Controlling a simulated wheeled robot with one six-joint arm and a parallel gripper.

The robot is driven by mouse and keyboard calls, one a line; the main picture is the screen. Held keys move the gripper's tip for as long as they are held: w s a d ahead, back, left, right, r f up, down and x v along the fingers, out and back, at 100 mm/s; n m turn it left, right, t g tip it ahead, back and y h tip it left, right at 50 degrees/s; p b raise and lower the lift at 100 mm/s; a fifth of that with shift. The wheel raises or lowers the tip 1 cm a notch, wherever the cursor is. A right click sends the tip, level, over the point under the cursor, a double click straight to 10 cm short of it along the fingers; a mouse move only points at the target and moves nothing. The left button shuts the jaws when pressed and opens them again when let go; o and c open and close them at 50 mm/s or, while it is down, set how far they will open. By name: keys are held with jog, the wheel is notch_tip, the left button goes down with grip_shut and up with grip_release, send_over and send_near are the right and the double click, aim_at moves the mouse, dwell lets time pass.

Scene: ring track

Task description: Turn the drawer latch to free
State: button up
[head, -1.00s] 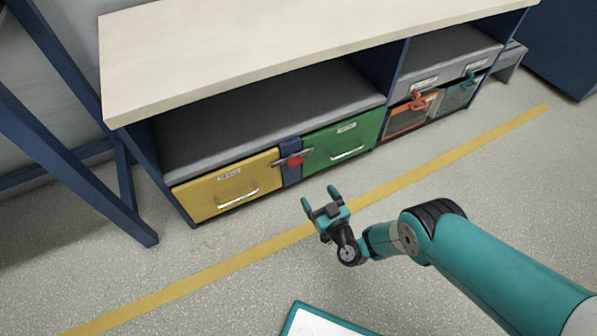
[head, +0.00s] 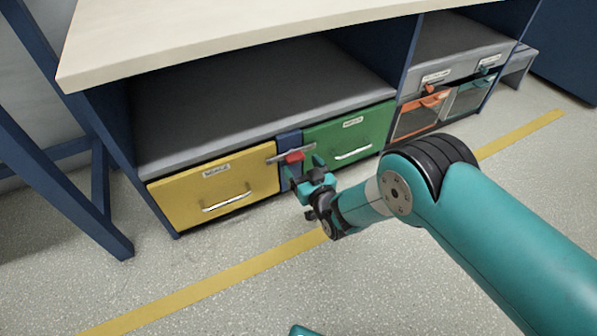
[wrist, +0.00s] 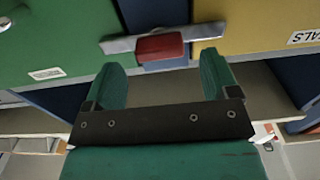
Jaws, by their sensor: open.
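The drawer latch is a grey metal bar with a red knob (head: 292,156) on the blue post (head: 289,178) between the yellow drawer (head: 215,188) and the green drawer (head: 350,135). The bar lies roughly level and reaches over the edges of both drawers. Both drawers look shut. My gripper (head: 304,168) is open and empty, just in front of the latch and slightly below it. In the wrist view the red knob (wrist: 160,46) lies just beyond the gap between my fingertips (wrist: 160,64), apparently apart from them. The wrist view looks upside down, with green at left.
A grey shelf (head: 260,95) lies above the drawers, under a pale worktop (head: 230,30). At right are an orange-framed bin (head: 420,117) and a teal-framed bin (head: 470,97). A blue frame leg (head: 65,185) stands left. The floor before the drawers is clear, with a yellow line (head: 240,270).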

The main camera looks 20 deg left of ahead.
aim_at(294, 157)
jog(key=shift+b+x, duration=0.35)
jog(key=shift+x, duration=0.85)
jog(key=c, duration=1.3)
